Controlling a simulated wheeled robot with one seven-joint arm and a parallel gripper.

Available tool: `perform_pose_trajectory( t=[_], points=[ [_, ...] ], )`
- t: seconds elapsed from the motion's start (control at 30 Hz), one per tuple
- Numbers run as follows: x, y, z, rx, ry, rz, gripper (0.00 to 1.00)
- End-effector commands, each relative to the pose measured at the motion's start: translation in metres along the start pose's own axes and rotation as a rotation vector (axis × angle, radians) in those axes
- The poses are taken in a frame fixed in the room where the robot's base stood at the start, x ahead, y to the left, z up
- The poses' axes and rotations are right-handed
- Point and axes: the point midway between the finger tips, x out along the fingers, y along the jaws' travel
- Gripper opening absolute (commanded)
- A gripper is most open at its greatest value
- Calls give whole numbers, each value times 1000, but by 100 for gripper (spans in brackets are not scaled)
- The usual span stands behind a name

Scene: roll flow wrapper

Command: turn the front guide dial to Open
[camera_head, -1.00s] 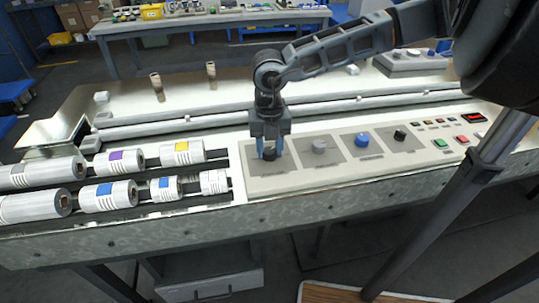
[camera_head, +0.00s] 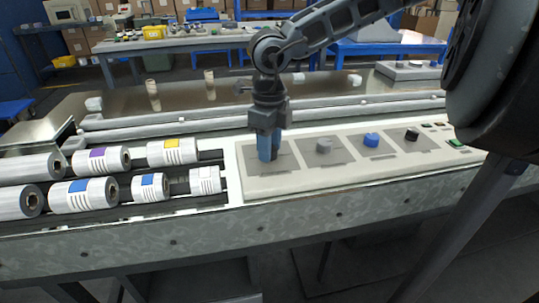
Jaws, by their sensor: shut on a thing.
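My gripper (camera_head: 268,147) points down onto the leftmost dial of the light control panel (camera_head: 320,178). Its blue fingers are shut around that dark dial, which they almost wholly hide. The fingers overlap in this view, one nearly behind the other. To the right on the panel stand a grey dial (camera_head: 324,146), a blue dial (camera_head: 371,140) and a black dial (camera_head: 412,134), each on a grey plate. The labels are too small to read, so I cannot tell the dial's setting.
Several film rolls with coloured labels (camera_head: 84,193) lie on bars left of the panel. A green button (camera_head: 456,143) is at the right. A long rail (camera_head: 330,115) runs behind the panel, with two small beige posts (camera_head: 153,95) (camera_head: 209,84) beyond.

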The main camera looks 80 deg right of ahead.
Motion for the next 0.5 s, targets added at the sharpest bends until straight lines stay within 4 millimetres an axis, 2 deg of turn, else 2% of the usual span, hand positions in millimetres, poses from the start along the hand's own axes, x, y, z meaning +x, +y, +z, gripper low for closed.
perform_pose_trajectory(
  t=[0.03, 0.5],
  points=[
    [4, 0, 0, -45, -1, -2, 9],
    [3, 0, 1, -490, -3, -1, 9]
  ],
)
